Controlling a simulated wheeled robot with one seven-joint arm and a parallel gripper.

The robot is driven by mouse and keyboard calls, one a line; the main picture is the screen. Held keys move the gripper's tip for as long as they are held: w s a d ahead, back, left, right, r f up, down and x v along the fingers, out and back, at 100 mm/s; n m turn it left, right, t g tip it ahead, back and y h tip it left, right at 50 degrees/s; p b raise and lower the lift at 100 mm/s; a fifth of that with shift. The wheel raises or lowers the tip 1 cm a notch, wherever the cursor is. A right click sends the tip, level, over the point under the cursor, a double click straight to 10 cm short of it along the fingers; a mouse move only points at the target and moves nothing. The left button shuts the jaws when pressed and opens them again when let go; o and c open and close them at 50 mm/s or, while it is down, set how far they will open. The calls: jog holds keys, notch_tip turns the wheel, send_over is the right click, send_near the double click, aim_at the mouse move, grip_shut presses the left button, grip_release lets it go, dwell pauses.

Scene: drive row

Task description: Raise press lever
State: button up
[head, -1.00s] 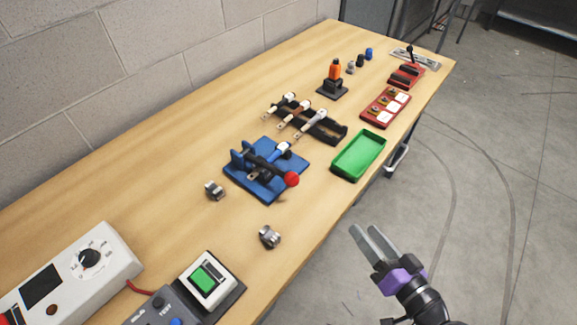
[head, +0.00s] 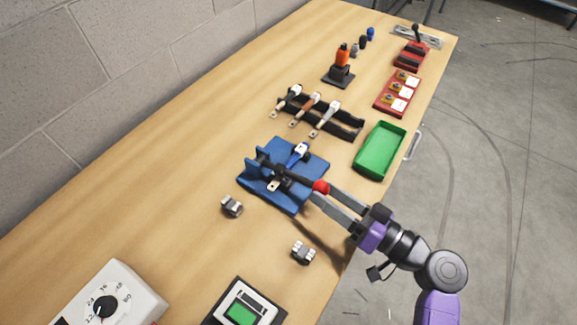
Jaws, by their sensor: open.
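The press (head: 308,169) is a blue base on the bench with a dark lever (head: 285,173) that ends in a red ball knob (head: 321,187). The lever lies low, pointing right toward the bench's front edge.
A green tray (head: 399,150) stands right of the press, and a dark rack (head: 345,130) with several handled tools stands behind it. Small metal parts (head: 232,206) (head: 303,252) lie in front. Bare bench lies to the left.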

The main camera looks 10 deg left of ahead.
aim_at(300, 176)
jog(key=shift+w+a+r, duration=0.1)
jog(key=shift+w+a, duration=0.15)
jog(key=shift+a, duration=0.3)
jog(key=p+x, duration=0.2)
jog(key=x, duration=0.4)
jog(key=shift+w+a, duration=0.2)
jog(key=shift+a, duration=0.15)
grip_shut()
dwell(0.8)
